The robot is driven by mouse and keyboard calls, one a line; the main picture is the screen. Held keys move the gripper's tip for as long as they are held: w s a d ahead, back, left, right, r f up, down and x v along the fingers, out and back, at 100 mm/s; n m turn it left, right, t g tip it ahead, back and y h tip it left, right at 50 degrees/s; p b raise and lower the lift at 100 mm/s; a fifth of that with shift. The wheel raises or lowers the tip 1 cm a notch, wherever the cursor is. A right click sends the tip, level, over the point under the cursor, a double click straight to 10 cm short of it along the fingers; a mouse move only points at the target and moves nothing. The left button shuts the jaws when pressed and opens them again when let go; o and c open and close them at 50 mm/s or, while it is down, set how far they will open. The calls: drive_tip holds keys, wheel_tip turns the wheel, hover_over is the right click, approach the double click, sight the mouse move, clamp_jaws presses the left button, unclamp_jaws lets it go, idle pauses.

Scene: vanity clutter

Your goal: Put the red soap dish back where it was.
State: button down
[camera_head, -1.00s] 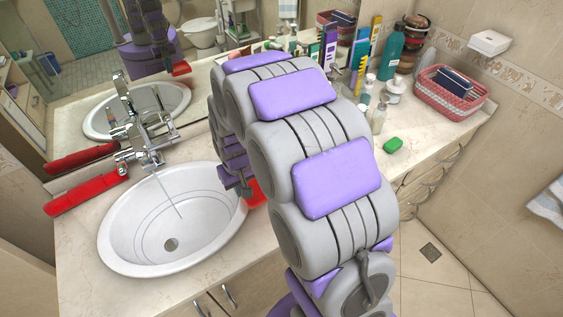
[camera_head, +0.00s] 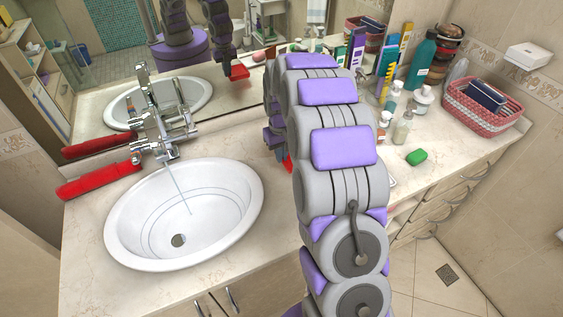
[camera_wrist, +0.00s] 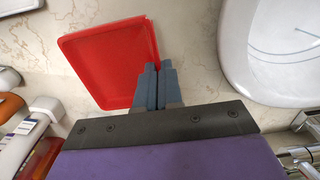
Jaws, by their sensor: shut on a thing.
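The red soap dish (camera_wrist: 112,62) is a shallow, square red tray. In the wrist view my gripper (camera_wrist: 151,70) has its two blue-grey fingers close together on the dish's edge. The dish is over the beige marble counter, to the left of the white sink in that view. I cannot tell its height above the counter. In the head view only a red sliver of the dish (camera_head: 288,165) shows beside my arm, right of the sink. My arm hides the rest of it and most of the gripper. The mirror reflects the dish.
The white sink (camera_head: 137,240) has a chrome tap (camera_head: 165,130) with water running. A long red object (camera_head: 98,183) lies left of it. A green soap (camera_head: 416,157), several bottles (camera_head: 403,128) and a pink basket (camera_head: 480,112) stand on the right. Some counter near the front right is clear.

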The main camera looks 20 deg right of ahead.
sight(278, 170)
drive_tip(key=shift+w+a, duration=0.1)
drive_tip(key=shift+a, duration=0.15)
drive_tip(key=f, duration=0.1)
drive_tip(key=a+f+b, duration=0.1)
drive_tip(key=f, duration=0.1)
drive_tip(key=shift+a, duration=0.15)
drive_tip(key=shift+f, duration=0.25)
drive_tip(key=shift+d, duration=0.75)
drive_tip(key=c, duration=1.6)
unclamp_jaws()
drive_tip(key=shift+o, duration=1.5)
drive_tip(key=shift+a+r, duration=0.1)
drive_tip(key=shift+a, duration=0.5)
drive_tip(key=shift+d, duration=0.15)
